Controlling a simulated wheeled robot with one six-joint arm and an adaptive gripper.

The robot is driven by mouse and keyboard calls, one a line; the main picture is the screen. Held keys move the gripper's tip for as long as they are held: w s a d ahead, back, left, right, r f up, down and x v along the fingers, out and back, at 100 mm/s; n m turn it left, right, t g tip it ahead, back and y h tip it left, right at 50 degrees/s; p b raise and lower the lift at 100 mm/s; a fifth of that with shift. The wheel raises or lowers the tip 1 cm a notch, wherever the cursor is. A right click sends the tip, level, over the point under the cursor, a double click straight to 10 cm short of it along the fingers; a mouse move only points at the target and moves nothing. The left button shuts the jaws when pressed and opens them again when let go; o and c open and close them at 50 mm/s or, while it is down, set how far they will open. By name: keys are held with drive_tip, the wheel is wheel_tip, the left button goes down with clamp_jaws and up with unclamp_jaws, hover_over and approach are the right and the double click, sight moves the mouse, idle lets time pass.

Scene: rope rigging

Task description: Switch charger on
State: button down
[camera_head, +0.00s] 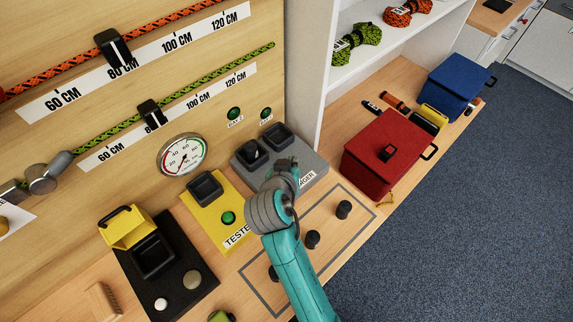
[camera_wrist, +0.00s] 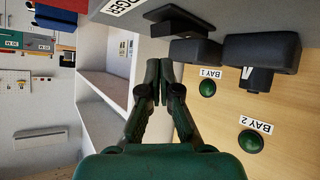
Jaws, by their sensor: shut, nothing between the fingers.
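The charger (camera_head: 317,171) is a grey box on the bench against the wooden panel, with two black bays on top. The left bay (camera_head: 250,153) has a dark block in it; the right bay (camera_head: 278,136) looks empty. My gripper (camera_head: 291,168) is shut and empty over the charger's front right part, covering part of its label. In the wrist view the shut fingertips (camera_wrist: 158,78) point toward the shelf, beside a black paddle-like part (camera_wrist: 172,17) on the charger (camera_wrist: 225,14). It may be the switch; I cannot tell its position.
Green BAY 2 (camera_head: 233,113) and BAY 1 (camera_head: 266,112) lamps sit on the panel. The yellow tester (camera_head: 212,222) is to the left. A red box (camera_head: 383,150) stands to the right. Black knobs (camera_head: 343,209) stand in an outlined area in front.

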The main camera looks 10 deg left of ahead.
drive_tip(key=shift+s+d+r, duration=0.15)
drive_tip(key=shift+d+r, duration=0.05)
drive_tip(key=shift+r, duration=0.3)
drive_tip(key=shift+s+d+r, duration=0.2)
drive_tip(key=shift+r, duration=0.25)
drive_tip(key=shift+s+d+r, duration=0.15)
drive_tip(key=shift+d+r, duration=0.05)
drive_tip(key=shift+r, duration=0.3)
